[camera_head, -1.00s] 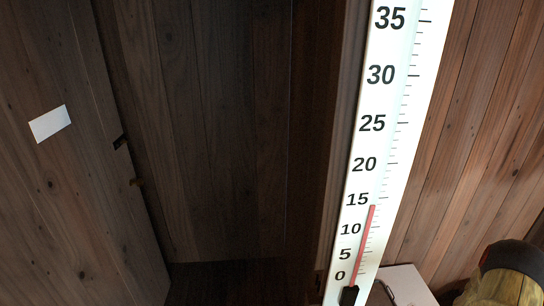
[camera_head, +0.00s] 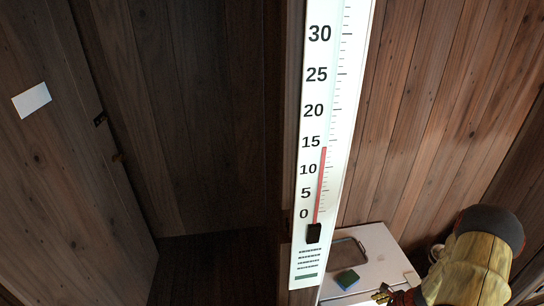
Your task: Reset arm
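My arm, yellowish with a dark rounded cap, shows at the lower right. Small dark and yellowish parts that look like my gripper (camera_head: 388,295) show at the bottom edge, left of the arm. They are cut off by the frame, so I cannot tell whether the fingers are open or shut, or whether they hold anything.
A tall white thermometer (camera_head: 308,262) stands in the middle, its red column a little under 15. Right of its foot is a white surface (camera_head: 384,245) with a grey-rimmed panel and a blue-green block (camera_head: 347,279). A wooden door (camera_head: 60,190) with a white label stands open at left, beside a dark doorway.

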